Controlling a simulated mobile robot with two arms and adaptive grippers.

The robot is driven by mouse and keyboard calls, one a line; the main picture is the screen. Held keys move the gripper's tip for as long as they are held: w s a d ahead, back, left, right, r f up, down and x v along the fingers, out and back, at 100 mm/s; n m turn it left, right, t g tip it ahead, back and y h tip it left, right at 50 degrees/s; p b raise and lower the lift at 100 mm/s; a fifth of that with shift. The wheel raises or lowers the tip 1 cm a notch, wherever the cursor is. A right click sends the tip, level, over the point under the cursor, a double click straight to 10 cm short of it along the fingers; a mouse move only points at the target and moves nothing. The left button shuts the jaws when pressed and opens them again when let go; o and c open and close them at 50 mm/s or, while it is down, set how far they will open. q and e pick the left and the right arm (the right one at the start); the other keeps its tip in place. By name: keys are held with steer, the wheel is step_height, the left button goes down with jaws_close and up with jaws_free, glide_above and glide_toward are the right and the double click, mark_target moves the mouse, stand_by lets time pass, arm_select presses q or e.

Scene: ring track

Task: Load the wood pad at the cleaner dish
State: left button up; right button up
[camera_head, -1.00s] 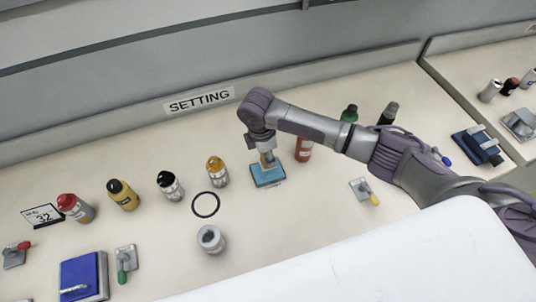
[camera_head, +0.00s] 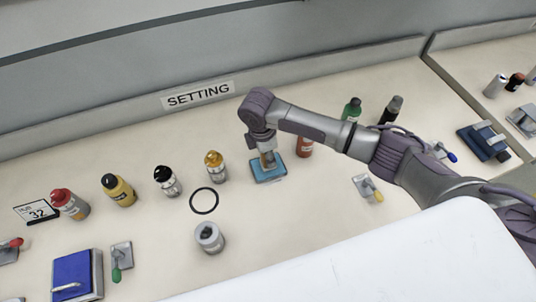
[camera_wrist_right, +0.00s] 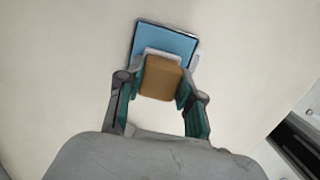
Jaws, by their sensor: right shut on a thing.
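My right gripper (camera_head: 267,159) is above a blue dish (camera_head: 276,175) with a grey rim, at the middle of the table in the head view. In the right wrist view its two fingers (camera_wrist_right: 160,85) are shut on a tan wood pad (camera_wrist_right: 161,78). The pad overlaps the near part of the blue dish (camera_wrist_right: 165,41) in that view. A pale strip shows just behind the pad. I cannot tell whether the pad touches the dish. My left gripper is out of view.
An orange-red bottle (camera_head: 305,146) stands close right of the dish, a yellow-capped bottle (camera_head: 214,167) to its left. A black ring (camera_head: 204,213) and a grey-white canister (camera_head: 209,240) are nearer. A yellow-handled tool (camera_head: 368,188) lies right. A blue box (camera_head: 72,275) sits front left.

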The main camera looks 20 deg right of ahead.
steer(key=shift+f, duration=0.5)
stand_by(0.4)
steer(key=shift+s+f, duration=0.1)
stand_by(1.9)
step_height(320, 180, up, 7)
steer(key=p, duration=0.8)
stand_by(0.8)
